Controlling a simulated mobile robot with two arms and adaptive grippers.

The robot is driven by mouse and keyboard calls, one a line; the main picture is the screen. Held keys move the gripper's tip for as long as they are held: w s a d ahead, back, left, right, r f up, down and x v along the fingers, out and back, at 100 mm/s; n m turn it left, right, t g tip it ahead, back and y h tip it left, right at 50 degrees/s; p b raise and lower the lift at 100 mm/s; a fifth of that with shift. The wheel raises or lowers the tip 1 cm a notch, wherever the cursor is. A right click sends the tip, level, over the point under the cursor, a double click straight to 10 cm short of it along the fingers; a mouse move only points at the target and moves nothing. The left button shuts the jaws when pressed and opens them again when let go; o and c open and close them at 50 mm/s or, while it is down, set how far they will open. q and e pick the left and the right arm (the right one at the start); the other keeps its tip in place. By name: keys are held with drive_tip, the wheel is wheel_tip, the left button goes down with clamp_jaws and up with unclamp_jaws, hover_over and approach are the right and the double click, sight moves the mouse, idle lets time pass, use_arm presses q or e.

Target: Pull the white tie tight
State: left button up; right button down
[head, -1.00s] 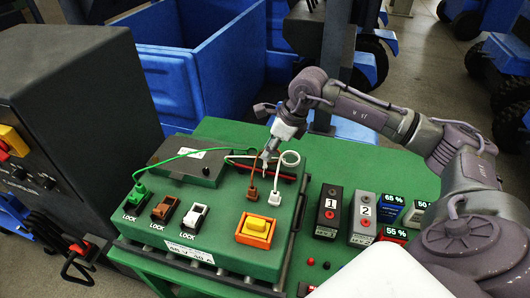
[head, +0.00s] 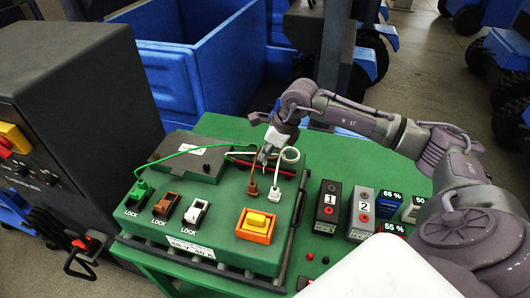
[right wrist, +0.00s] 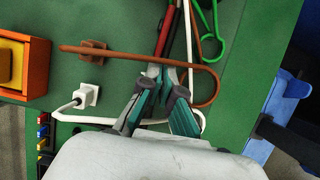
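The white tie (head: 291,154) is a white cord rising in a loop from a white plug-like base (head: 275,194) on the green box. In the right wrist view the white tie (right wrist: 150,122) runs from its base (right wrist: 87,95) past my fingers, partly hidden by them, and continues upward. My right gripper (head: 264,157) is above the box, left of the white loop. In the right wrist view my right gripper (right wrist: 163,73) has its fingertips close together with a narrow gap, beside the brown tie (right wrist: 190,65). I see no cord clearly held. My left gripper is out of view.
The green box (head: 215,240) carries green (head: 139,190), brown (head: 166,204) and white (head: 196,212) LOCK switches and an orange-framed yellow button (head: 256,222). Black block 1 (head: 328,207) and grey block 2 (head: 362,213) stand to its right. A red-black bar (head: 262,170) lies behind the ties.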

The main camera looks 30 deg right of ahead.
drive_tip(key=shift+r, duration=1.3)
drive_tip(key=c, duration=1.4)
unclamp_jaws()
drive_tip(key=shift+d+r, duration=0.1)
drive_tip(key=v, duration=1.1)
drive_tip(key=shift+s+r, duration=0.15)
drive_tip(key=shift+r, duration=0.15)
